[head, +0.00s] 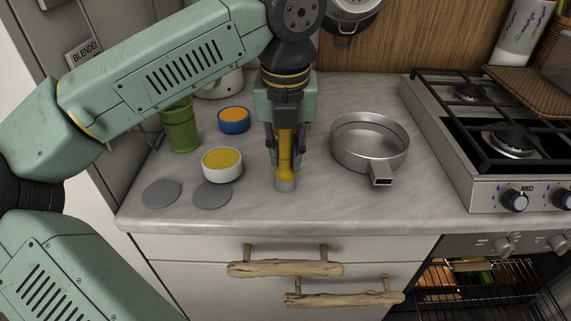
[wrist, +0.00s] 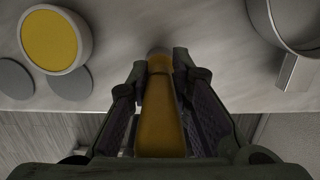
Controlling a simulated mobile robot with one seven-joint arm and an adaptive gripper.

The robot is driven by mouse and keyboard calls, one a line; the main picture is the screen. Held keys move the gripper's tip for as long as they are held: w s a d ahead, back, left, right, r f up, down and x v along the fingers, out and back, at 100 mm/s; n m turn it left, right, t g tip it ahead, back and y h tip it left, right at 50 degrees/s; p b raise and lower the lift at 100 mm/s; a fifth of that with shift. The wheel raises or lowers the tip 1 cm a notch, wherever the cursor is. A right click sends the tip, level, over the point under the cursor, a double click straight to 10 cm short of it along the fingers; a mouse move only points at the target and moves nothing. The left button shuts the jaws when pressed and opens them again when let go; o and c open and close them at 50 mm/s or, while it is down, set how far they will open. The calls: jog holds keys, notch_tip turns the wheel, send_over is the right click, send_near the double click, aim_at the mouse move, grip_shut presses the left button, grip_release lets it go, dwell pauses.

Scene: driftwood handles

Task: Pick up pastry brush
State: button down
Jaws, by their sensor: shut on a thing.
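The pastry brush (head: 285,160) has a yellow handle and a grey lower end. In the head view it is upright, with its grey end low over the counter near the front edge; I cannot tell whether it touches the counter. My gripper (head: 286,158) points down around the handle and is shut on it. In the wrist view the yellow brush (wrist: 160,110) lies between the two dark fingers of my gripper (wrist: 160,75).
A metal pan (head: 345,157) stands right of the brush, beside the stove (head: 455,190). A white bowl with yellow contents (head: 222,171), a blue bowl (head: 234,127), two grey discs (head: 161,194) and a green cup (head: 181,132) are to the left. Wooden drawer handles (head: 285,269) jut out below.

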notch_tip(320, 180, up, 10)
jog(key=shift+b, duration=0.6)
dwell(2.0)
